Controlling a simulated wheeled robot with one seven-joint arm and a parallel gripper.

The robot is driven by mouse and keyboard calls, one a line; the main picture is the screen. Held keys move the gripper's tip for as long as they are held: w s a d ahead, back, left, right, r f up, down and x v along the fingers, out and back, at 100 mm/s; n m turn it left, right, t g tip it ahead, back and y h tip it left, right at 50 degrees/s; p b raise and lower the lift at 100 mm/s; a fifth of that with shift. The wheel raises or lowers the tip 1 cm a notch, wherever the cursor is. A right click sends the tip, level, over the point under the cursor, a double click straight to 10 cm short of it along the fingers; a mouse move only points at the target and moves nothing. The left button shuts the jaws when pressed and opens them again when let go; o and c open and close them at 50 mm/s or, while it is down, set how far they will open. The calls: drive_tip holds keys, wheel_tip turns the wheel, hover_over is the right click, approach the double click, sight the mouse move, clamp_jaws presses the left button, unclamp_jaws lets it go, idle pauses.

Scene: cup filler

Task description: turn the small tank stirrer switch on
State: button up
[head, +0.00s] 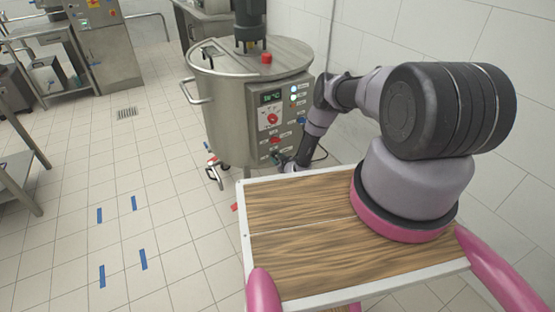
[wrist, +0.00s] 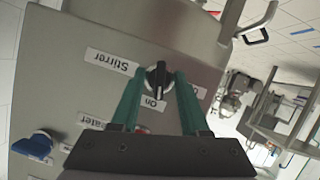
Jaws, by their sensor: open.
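The stirrer switch (wrist: 157,78) is a black rotary knob with a pale line, on the tank's grey panel in the wrist view. A "Stirrer" label (wrist: 112,61) is to its left, and an "On" label (wrist: 152,103) is just below it. Another label is mostly hidden behind the right finger. My gripper (wrist: 160,74) is open, its two green fingers on either side of the knob; contact cannot be told. In the head view the small tank (head: 222,115) stands beyond my wooden deck, and my gripper (head: 284,163) is low by its panel, hiding the switch.
A blue knob (wrist: 35,146) is at lower left in the wrist view. A tiled wall is close on the right. The floor left of the tank is clear, with blue tape marks (head: 143,259).

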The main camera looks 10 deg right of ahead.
clamp_jaws()
drive_tip(key=shift+m+g+y, duration=0.3)
drive_tip(key=shift+m+y, duration=0.4)
drive_tip(key=shift+m, duration=0.4)
unclamp_jaws()
